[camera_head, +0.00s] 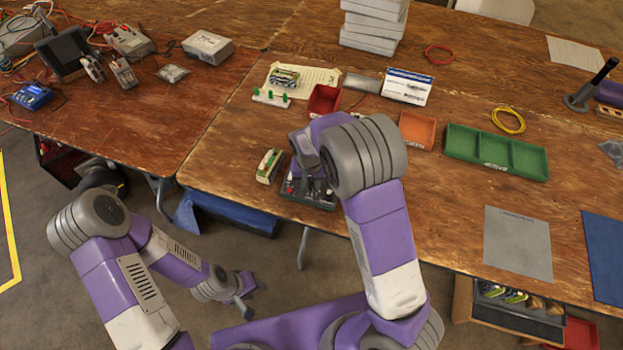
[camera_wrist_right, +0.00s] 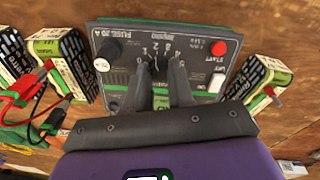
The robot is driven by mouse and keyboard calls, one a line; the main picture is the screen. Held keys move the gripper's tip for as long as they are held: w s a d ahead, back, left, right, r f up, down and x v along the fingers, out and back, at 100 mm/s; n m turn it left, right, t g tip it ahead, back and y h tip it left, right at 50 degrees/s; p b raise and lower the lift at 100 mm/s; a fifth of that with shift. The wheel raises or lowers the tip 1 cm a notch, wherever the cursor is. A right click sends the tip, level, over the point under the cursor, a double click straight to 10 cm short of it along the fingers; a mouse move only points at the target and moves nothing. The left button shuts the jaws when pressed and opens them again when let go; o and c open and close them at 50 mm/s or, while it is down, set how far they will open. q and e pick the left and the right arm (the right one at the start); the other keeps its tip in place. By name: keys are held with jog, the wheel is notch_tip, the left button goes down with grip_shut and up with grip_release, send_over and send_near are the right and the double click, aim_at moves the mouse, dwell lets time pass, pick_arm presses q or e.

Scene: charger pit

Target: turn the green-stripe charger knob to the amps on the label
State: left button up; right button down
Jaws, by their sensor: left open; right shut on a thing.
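The dark grey charger (camera_wrist_right: 190,40) with green stripes fills the top middle of the right wrist view. It also shows in the head view (camera_head: 318,201), at the table's front edge, partly behind my right arm. Its number scale fans out just beyond my right gripper (camera_wrist_right: 161,66). The gripper is shut on the charger knob, which the fingers mostly hide, so its setting is unclear. Labelled battery packs (camera_wrist_right: 257,82) stand beside the charger; their print is too small to read. My left gripper (camera_head: 243,303) is open and empty, low in front of the table.
The charger also carries a black round knob (camera_wrist_right: 108,50) and a red button (camera_wrist_right: 219,48). Red and black clips (camera_wrist_right: 35,82) lie at the left. A red tray (camera_head: 323,101), an orange tray (camera_head: 416,131) and a green tray (camera_head: 497,153) stand on the table.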

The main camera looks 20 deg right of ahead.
jog(key=m+p, duration=0.1)
jog(key=m, duration=0.2)
jog(key=shift+r+m, duration=0.1)
jog(key=shift+m, duration=0.3)
jog(key=m+p, duration=0.2)
jog(key=m, duration=0.1)
jog(key=shift+d+m, duration=0.1)
jog(key=shift+m, duration=0.2)
jog(key=m+p, duration=0.2)
jog(key=m, duration=0.2)
jog(key=shift+t+y+p, duration=0.3)
jog(key=shift+t+p, duration=0.1)
jog(key=shift+m+p, duration=0.65)
jog(key=shift+m, duration=0.65)
jog(key=c, duration=1)
grip_release()
jog(key=shift+s, duration=0.1)
